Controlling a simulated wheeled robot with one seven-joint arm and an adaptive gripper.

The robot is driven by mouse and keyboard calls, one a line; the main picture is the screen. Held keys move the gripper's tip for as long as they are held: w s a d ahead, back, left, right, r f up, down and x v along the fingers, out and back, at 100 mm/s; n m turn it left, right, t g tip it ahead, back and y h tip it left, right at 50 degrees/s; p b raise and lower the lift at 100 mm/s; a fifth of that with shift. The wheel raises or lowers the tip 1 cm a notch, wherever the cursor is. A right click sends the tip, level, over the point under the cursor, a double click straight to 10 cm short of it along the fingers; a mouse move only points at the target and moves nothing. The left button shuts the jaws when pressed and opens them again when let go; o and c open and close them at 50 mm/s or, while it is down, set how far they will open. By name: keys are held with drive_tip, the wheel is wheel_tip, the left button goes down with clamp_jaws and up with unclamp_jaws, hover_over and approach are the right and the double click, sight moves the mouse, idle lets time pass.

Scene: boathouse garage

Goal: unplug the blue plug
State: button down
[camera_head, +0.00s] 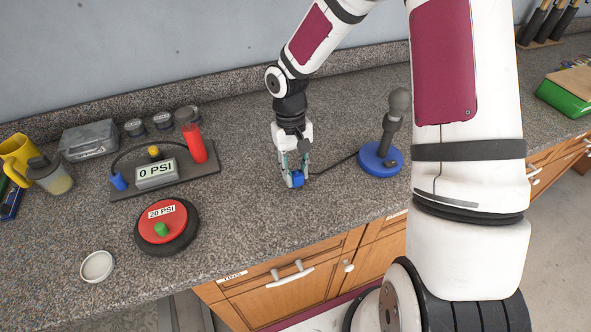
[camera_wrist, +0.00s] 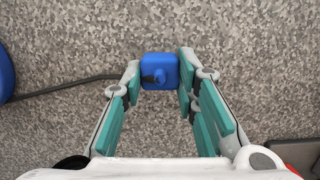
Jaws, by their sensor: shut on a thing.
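The blue plug (camera_head: 297,180) is a small blue block, seen low over the grey speckled counter. The cable leads to a dark microphone-like stand (camera_head: 391,120) with a round blue base (camera_head: 380,159). No socket shows around the plug. I cannot tell whether it touches the counter.
Left are a pump device (camera_head: 165,172) reading 0 PSI, a red round gauge (camera_head: 161,222) marked 20 PSI, a white bowl (camera_head: 97,266), a grey box (camera_head: 88,140) and a yellow mug (camera_head: 17,155). Counter (camera_head: 250,225) in front of my gripper is clear to its front edge.

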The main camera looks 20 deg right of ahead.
drive_tip(key=shift+b+x, duration=0.3)
drive_tip(key=shift+x, duration=0.5)
idle(0.4)
drive_tip(key=shift+w, duration=0.15)
drive_tip(key=c, duration=1.2)
unclamp_jaws()
drive_tip(key=shift+r, duration=0.1)
drive_tip(key=v, duration=1.1)
drive_tip(key=shift+r, duration=0.4)
clamp_jaws()
